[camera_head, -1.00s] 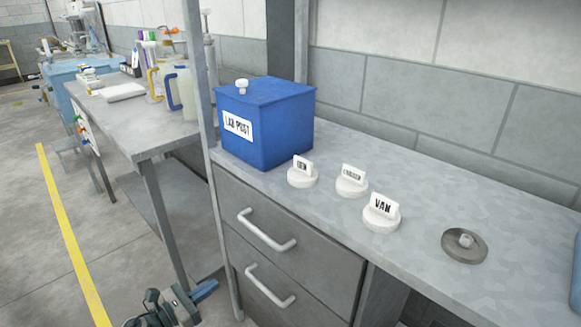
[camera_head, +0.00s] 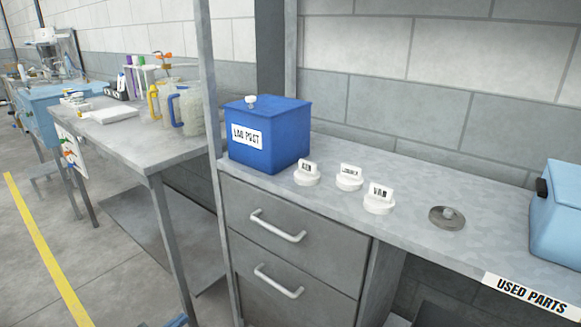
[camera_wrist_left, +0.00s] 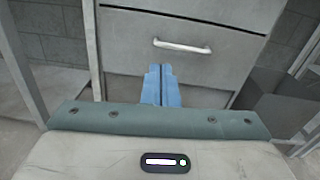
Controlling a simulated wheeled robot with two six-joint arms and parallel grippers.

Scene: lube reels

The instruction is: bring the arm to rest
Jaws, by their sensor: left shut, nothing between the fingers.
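My left gripper (camera_wrist_left: 160,72) shows in the left wrist view with its two blue fingers shut against each other and nothing between them. It faces the grey drawer front (camera_wrist_left: 190,62) below a drawer handle (camera_wrist_left: 182,45). In the head view only a small blue tip of it (camera_head: 177,321) shows at the bottom edge, low in front of the bench. My right gripper is in neither view.
A blue LAB POST box (camera_head: 265,138), several white labelled knobs (camera_head: 378,203) and a grey disc (camera_head: 447,217) stand on the bench. A light blue box (camera_head: 560,215) is at right. A side table (camera_head: 150,158) with jugs is at left.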

